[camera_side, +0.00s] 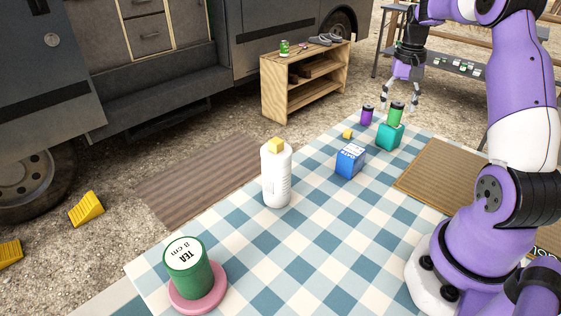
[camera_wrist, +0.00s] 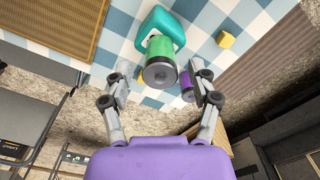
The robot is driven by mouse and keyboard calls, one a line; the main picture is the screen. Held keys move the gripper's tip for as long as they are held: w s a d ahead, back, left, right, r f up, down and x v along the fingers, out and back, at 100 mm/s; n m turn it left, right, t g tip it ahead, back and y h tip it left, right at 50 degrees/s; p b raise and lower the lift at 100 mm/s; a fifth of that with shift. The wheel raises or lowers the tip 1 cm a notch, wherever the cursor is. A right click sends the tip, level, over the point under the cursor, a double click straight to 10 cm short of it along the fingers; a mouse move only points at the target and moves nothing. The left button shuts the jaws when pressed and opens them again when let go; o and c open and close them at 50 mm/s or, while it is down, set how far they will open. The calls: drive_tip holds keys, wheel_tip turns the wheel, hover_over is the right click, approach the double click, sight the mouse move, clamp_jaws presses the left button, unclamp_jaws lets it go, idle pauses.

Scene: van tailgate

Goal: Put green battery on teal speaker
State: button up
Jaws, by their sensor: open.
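The green battery (camera_side: 396,113) stands upright on top of the teal speaker (camera_side: 389,136), at the far end of the checked cloth. In the wrist view the green battery (camera_wrist: 161,61) shows end-on, resting on the teal speaker (camera_wrist: 163,24). My gripper (camera_side: 401,106) is open and empty, above and beyond the battery, and apart from it in the side view. In the wrist view my gripper's fingers (camera_wrist: 160,80) are spread to either side of the battery, not touching it. The speaker's far side is partly hidden by the battery in the wrist view.
A purple battery (camera_side: 367,115) stands left of the speaker, near a small yellow cube (camera_side: 348,134). A blue box (camera_side: 350,161), a white bottle (camera_side: 276,174) with a yellow cube on top, and a green tea tin (camera_side: 187,268) on a pink coaster (camera_side: 198,297) stand nearer. Bare cloth lies between.

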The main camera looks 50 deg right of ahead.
sight(398, 102)
wheel_tip(398, 102, up, 11)
drive_tip(key=w+a+r+n+t, duration=0.1)
drive_tip(key=w+a+r+n, duration=0.15)
drive_tip(key=a, duration=0.45)
drive_tip(key=s+a+f+n+t, duration=0.2)
drive_tip(key=s+a+f+n, duration=0.1)
drive_tip(key=a, duration=0.8)
drive_tip(key=s+a+f+n+t, duration=0.2)
drive_tip(key=s+a+n, duration=0.3)
drive_tip(key=a, duration=0.6)
drive_tip(key=shift+f+n+t, duration=0.3)
drive_tip(key=shift+f+n, duration=0.05)
drive_tip(key=shift+f, duration=0.35)
